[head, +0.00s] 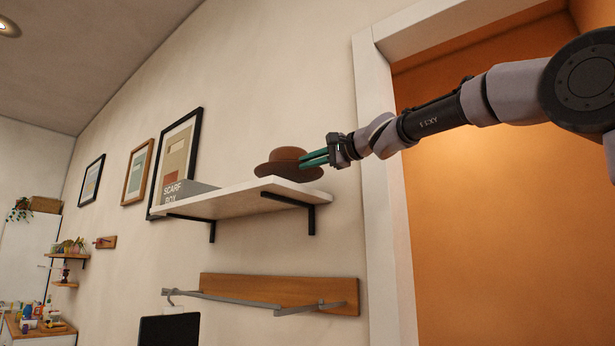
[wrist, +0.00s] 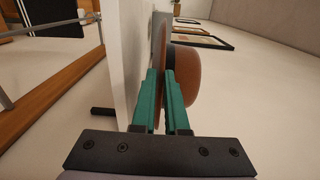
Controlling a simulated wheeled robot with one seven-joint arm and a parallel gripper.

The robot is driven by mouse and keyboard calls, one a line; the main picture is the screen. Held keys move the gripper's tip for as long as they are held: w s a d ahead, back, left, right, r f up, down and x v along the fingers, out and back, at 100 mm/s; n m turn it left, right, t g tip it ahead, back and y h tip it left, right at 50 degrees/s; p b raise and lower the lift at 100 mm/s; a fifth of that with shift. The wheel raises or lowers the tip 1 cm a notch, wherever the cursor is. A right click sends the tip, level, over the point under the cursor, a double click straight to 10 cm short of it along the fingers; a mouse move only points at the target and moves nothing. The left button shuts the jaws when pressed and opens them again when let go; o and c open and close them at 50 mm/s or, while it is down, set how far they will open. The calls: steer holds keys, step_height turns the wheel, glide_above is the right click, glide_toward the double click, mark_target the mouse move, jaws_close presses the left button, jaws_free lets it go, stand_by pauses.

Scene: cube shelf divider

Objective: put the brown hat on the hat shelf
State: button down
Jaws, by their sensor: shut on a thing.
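The brown hat (head: 288,164) is at the right end of the white wall shelf (head: 240,198), brim down and crown up. In the head view it looks level and at the shelf's top surface; whether its brim rests on the board I cannot tell. My gripper (head: 314,158) reaches in from the right with its green fingers shut on the hat's near side. In the wrist view the fingers (wrist: 167,105) pinch the brim of the hat (wrist: 184,75), close beside the white shelf board (wrist: 128,70).
A grey scarf box (head: 185,191) stands on the shelf left of the hat. A wooden rail with a metal bar (head: 280,290) hangs below the shelf. Framed pictures (head: 176,155) hang to the left. A white door frame (head: 382,200) stands to the right.

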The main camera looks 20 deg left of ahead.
steer(key=shift+s+f, duration=0.1)
steer(key=shift+f, duration=1.7)
steer(key=c, duration=0.9)
jaws_free()
steer(key=v, duration=1.2)
steer(key=shift+d, duration=0.1)
